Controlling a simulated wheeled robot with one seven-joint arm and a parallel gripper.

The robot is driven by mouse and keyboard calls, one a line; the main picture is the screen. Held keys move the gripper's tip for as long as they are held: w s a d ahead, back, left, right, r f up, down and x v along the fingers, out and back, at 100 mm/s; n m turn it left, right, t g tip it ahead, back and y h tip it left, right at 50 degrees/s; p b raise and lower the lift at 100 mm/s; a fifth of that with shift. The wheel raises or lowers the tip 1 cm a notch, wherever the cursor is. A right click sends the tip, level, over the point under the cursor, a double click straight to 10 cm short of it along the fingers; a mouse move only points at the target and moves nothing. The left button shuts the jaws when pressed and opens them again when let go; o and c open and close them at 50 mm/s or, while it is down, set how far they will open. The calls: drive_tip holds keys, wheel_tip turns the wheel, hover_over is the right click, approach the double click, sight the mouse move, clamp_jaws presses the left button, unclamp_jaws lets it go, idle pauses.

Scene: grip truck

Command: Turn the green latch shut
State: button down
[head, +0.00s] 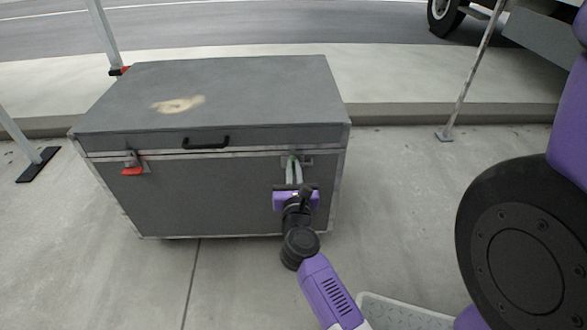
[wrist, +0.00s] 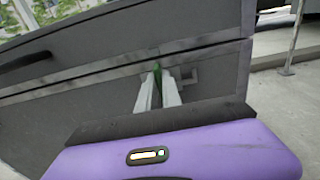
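The green latch (wrist: 158,69) is on the front of a grey case, at the lid seam near its right corner. Only a thin green sliver shows between my fingertips; the rest is hidden, so its angle is hard to tell. It also shows as a small green spot in the head view (head: 296,159). My gripper (wrist: 156,74) reaches the case front with its two pale fingers close together, one on each side of the latch, and looks shut on it. My gripper also shows in the head view (head: 294,165). The case lid (head: 240,90) is down.
A red latch (head: 132,171) hangs at the case's front left, and a black handle (head: 206,143) is on the lid front. A metal plate (wrist: 190,76) sits right of the green latch. Poles stand left and right. The pavement before the case is mostly clear.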

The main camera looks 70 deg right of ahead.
drive_tip(key=shift+r+n+p, duration=0.1)
drive_tip(key=shift+n+p, duration=0.2)
drive_tip(key=shift+p, duration=0.05)
drive_tip(key=n+p, duration=0.8)
drive_tip(key=n, duration=0.1)
drive_tip(key=n+p, duration=0.4)
drive_tip(key=shift+w+a, duration=0.15)
drive_tip(key=shift+w, duration=0.15)
drive_tip(key=shift+f+n+p, duration=0.2)
drive_tip(key=shift+n+p, duration=0.55)
drive_tip(key=shift+n, duration=0.35)
drive_tip(key=shift+f+n+p, duration=0.15)
drive_tip(key=shift+n+p, duration=0.6)
drive_tip(key=shift+n, duration=0.35)
drive_tip(key=shift+f, duration=0.1)
drive_tip(key=c, duration=1.5)
unclamp_jaws()
